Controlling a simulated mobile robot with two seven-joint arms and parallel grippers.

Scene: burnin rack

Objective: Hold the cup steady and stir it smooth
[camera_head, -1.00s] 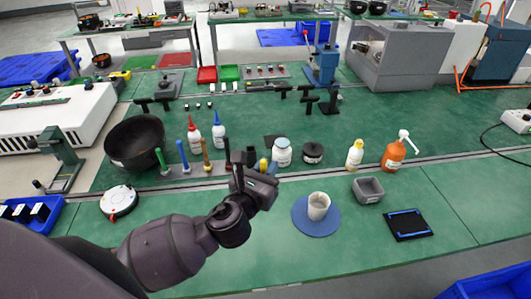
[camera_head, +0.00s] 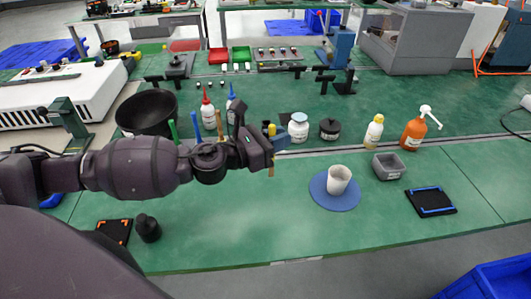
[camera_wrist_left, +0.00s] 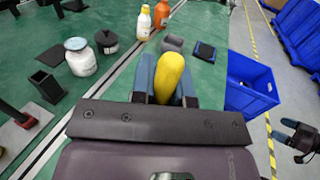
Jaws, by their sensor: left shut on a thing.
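The off-white cup (camera_head: 339,180) stands upright on a round blue mat (camera_head: 322,199) at the front middle of the bench. My left gripper (camera_head: 274,142) is to the left of the cup and apart from it. It is shut on a yellow-handled tool, whose yellow handle (camera_wrist_left: 170,75) stands between the blue fingers in the left wrist view. A thin tan lower part of the tool (camera_head: 271,170) shows below the gripper. My right gripper (camera_wrist_left: 296,135) shows only at the right edge of the left wrist view, away from the cup; its opening is unclear.
A white jar (camera_head: 298,128), a black jar (camera_head: 329,130), a yellow-capped bottle (camera_head: 374,131) and an orange pump bottle (camera_head: 414,133) stand behind the cup. A grey bin (camera_head: 388,167) and a black tray (camera_head: 431,201) are to its right.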

